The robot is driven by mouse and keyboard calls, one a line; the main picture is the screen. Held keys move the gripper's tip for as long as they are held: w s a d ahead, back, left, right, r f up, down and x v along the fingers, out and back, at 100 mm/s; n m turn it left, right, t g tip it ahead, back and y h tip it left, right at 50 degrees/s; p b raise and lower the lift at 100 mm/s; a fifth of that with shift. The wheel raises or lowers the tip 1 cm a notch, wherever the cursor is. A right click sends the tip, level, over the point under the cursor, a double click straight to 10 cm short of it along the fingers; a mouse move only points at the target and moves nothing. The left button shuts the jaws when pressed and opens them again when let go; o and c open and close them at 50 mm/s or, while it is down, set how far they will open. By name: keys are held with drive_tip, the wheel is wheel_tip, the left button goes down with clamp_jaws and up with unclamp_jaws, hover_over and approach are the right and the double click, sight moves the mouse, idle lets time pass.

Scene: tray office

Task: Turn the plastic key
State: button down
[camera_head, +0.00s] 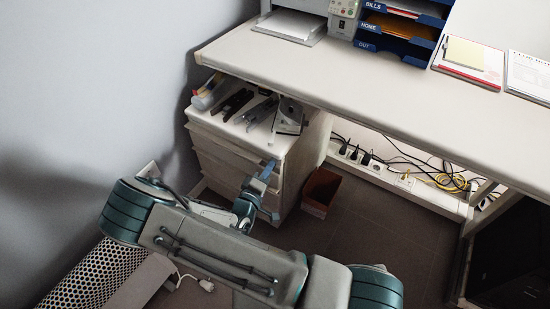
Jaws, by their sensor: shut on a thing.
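My gripper (262,190) reaches to the front of a pale drawer cabinet (225,155) under the desk, near its upper right part. It is shut at the cabinet front, on what I take to be the plastic key. The key itself cannot be made out; my gripper and wrist cover that spot. How far the key is turned cannot be seen. The cabinet's drawers look closed.
The white desk (370,80) overhangs above. Cables and plugs (360,155) run under the desk. A wall (90,80) bounds the left.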

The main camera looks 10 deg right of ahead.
drive_tip(key=shift+n, duration=0.8)
drive_tip(key=c, duration=1.5)
unclamp_jaws()
drive_tip(key=shift+o, duration=0.2)
